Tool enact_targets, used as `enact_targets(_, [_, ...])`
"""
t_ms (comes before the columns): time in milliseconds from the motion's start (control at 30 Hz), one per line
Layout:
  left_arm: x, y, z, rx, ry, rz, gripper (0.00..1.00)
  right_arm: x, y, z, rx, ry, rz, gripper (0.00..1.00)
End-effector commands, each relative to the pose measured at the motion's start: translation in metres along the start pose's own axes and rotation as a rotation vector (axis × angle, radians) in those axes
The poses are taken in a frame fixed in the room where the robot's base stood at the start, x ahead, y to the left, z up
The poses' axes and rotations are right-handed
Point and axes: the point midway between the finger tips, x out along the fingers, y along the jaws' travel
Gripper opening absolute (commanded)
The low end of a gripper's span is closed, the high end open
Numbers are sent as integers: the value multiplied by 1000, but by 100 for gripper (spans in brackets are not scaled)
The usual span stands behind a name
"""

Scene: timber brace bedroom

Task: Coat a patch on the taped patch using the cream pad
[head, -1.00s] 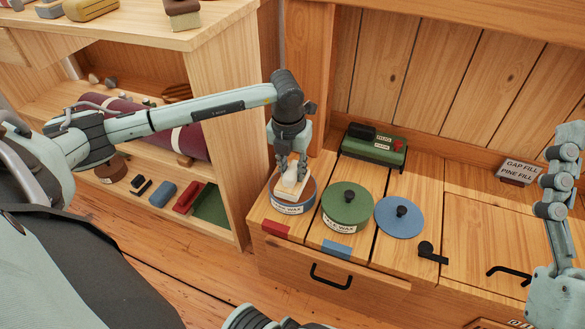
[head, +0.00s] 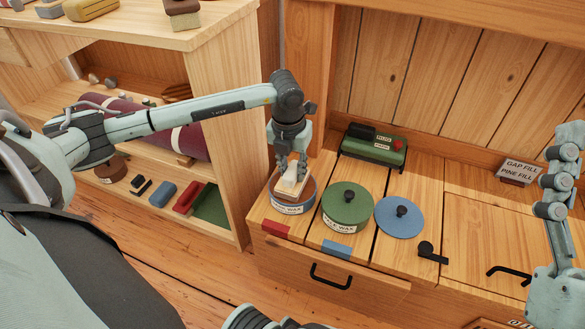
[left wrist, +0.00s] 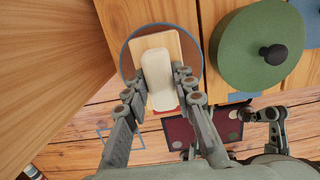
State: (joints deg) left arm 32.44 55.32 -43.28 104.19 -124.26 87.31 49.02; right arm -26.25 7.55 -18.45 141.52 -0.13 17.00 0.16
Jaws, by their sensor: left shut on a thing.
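My left gripper (left wrist: 160,100) is shut on the cream pad (left wrist: 158,75), a pale rounded grip on a light wooden block. The pad is over the open blue wax tin (head: 293,207) at the left of the bench; it also shows in the head view (head: 291,186). Whether its underside touches the wax cannot be told. Brown wax shows around the block in the left wrist view. A blue outline on the wooden floor, perhaps the taped patch (left wrist: 101,148), is partly hidden by the gripper. My right arm shows at the right edge, its fingertips not visible.
A lidded green wax tin (head: 347,207) stands just right of the blue tin, then a blue lid (head: 399,217) lies flat. A green box (head: 373,148) is behind them. The wooden shelf unit (head: 228,130) rises close on the left.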

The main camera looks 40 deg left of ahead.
Motion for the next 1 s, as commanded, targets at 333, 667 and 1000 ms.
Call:
enact_targets(333, [-27, 0, 4, 0, -1, 0, 2, 13, -1, -15, 0, 0, 0, 71])
enact_targets(667, [-54, 0, 6, 0, 0, 0, 2, 25, -1, -29, 0, 0, 0, 71])
enact_targets(1000, [-70, 0, 8, 0, 0, 0, 2, 32, -1, -36, 0, 0, 0, 71])
